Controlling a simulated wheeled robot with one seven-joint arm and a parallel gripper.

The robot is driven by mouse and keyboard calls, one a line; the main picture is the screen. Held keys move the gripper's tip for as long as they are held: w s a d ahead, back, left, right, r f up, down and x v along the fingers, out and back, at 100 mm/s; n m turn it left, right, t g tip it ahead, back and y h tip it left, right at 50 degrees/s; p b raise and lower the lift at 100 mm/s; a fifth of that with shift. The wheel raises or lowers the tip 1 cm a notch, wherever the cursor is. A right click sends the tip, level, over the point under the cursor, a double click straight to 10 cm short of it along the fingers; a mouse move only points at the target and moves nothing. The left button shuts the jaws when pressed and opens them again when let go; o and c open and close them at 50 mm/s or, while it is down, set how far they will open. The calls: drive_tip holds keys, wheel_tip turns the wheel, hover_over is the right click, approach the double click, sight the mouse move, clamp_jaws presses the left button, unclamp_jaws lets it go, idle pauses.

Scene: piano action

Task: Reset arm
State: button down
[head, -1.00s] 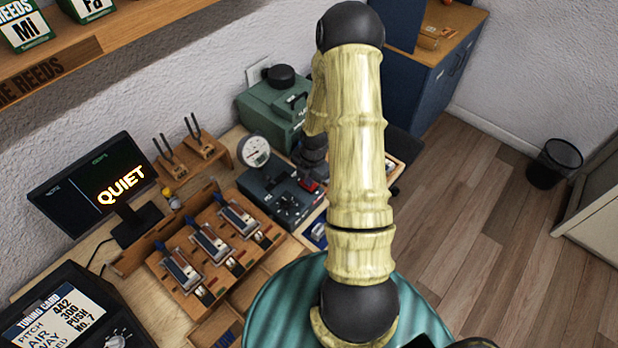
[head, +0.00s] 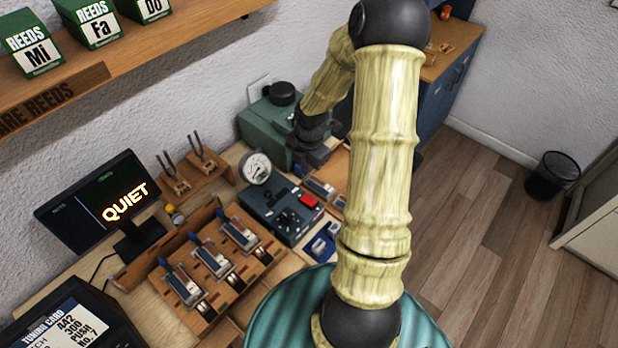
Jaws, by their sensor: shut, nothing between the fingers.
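My arm rises from the lower middle of the head view to a raised elbow at the top, then slopes down to the left. My dark gripper (head: 312,160) is at its end, over the back right part of the bench, beside the green box (head: 262,126) and behind the grey-blue control box with a red button (head: 284,211). It is small and dark there, and its fingertips are hard to make out. It is shut and holds nothing that I can see.
A wooden rack (head: 172,262) with several metal reed pieces stands left of the control box, near a round gauge (head: 256,168). A monitor (head: 97,204) reads QUIET. A shelf (head: 150,52) carries green reed boxes. The floor (head: 490,215) at right is open, with a black bin (head: 551,176).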

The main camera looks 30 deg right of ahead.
drive_tip(key=shift+r, duration=0.7)
drive_tip(key=s+a+r+m+b, duration=0.1)
drive_tip(key=s+a+r+m, duration=0.1)
drive_tip(key=s+a+m, duration=0.2)
drive_tip(key=s+a+r+m+t+b, duration=0.1)
drive_tip(key=s+a+r+m, duration=0.2)
drive_tip(key=m, duration=0.7)
drive_tip(key=s+a+r+m+b, duration=0.1)
drive_tip(key=s+a+r+m, duration=0.2)
drive_tip(key=s+a+m, duration=0.2)
drive_tip(key=a+m, duration=0.1)
drive_tip(key=m, duration=0.2)
drive_tip(key=shift+s+a+r, duration=0.15)
drive_tip(key=shift+a, duration=0.2)
